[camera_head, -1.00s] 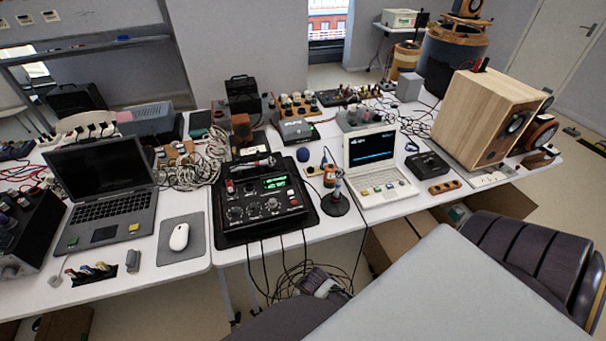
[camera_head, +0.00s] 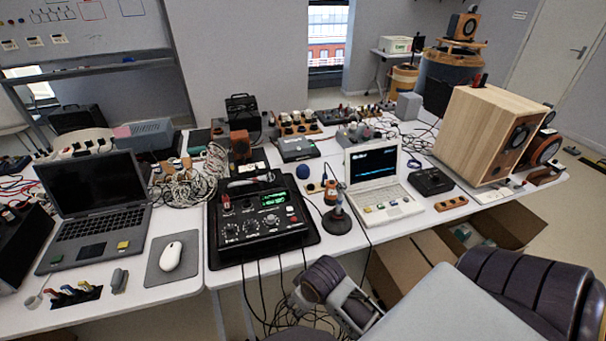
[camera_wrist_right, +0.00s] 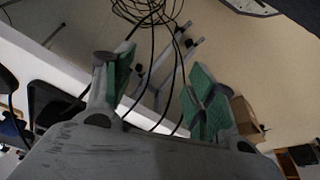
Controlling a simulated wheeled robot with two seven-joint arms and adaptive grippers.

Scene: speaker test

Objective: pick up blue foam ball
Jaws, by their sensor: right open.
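The blue foam ball (camera_head: 302,171) is a small dark blue ball on the white table, behind the black mixer-like device (camera_head: 262,219) and left of the small white laptop (camera_head: 379,186). It does not show in the right wrist view. My right gripper (camera_head: 332,292) is low in front of the table's front edge, well apart from the ball. In the right wrist view its two green-padded fingers (camera_wrist_right: 155,88) are spread with nothing between them. My left gripper is in neither view.
A soldering-iron-like stand (camera_head: 336,219) stands close right of the black device. Cables (camera_head: 265,290) hang off the table front near my right gripper. A large wooden speaker (camera_head: 486,132), a dark laptop (camera_head: 95,205) and a mouse (camera_head: 171,256) crowd the table.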

